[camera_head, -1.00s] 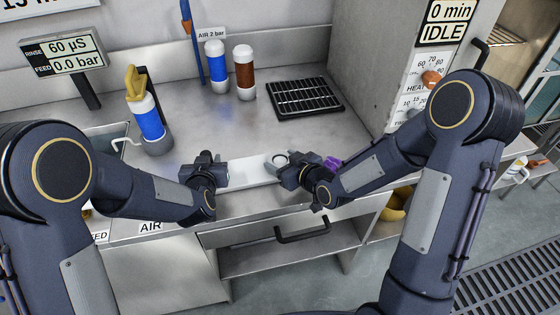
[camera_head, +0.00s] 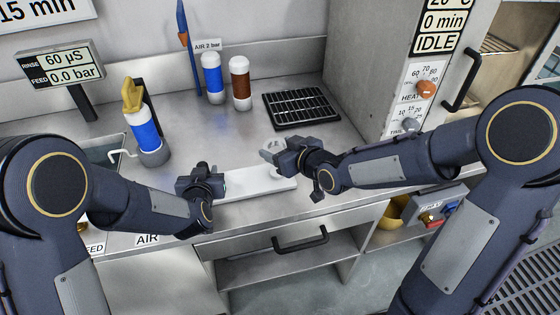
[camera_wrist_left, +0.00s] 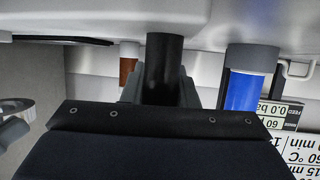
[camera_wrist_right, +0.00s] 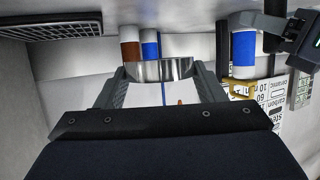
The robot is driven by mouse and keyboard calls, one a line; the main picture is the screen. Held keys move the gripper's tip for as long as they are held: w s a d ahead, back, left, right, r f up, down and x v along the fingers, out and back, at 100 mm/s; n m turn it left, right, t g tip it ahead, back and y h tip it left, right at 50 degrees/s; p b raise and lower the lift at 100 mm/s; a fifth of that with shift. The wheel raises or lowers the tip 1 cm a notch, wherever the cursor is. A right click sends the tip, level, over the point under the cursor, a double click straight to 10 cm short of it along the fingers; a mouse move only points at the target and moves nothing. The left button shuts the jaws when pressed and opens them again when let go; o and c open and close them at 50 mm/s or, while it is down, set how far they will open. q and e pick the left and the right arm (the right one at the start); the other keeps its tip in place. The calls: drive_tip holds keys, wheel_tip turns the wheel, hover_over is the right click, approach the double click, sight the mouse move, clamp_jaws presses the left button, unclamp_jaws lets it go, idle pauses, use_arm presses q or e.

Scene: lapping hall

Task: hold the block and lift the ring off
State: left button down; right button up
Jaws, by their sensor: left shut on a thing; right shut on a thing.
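The block is a long pale slab (camera_head: 248,183) lying on the steel bench in the head view. My left gripper (camera_head: 220,186) is at its left end. In the left wrist view its fingers are shut on a dark upright round part (camera_wrist_left: 165,68), seemingly the block's grip; its join to the slab is not clear. My right gripper (camera_head: 268,152) is shut on the metal ring, which shows between its fingers in the right wrist view (camera_wrist_right: 160,70). The ring appears above the slab's right part, apart from it, at left in the left wrist view (camera_wrist_left: 14,106).
A black grate (camera_head: 301,107) lies behind to the right. Blue (camera_head: 213,78) and brown (camera_head: 241,84) bottles stand at the back. A yellow-topped blue bottle (camera_head: 144,130) stands by the sink at left. An oven cabinet (camera_head: 395,60) bounds the right. The middle bench is clear.

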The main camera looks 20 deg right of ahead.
drive_tip(key=shift+r, duration=0.7)
use_arm(q)
drive_tip(key=c, duration=1.1)
unclamp_jaws()
drive_tip(key=shift+o, duration=0.2)
drive_tip(key=shift+s, duration=0.1)
drive_tip(key=v, duration=1.2)
drive_tip(key=shift+f, duration=0.1)
use_arm(e)
drive_tip(key=shift+s, duration=0.1)
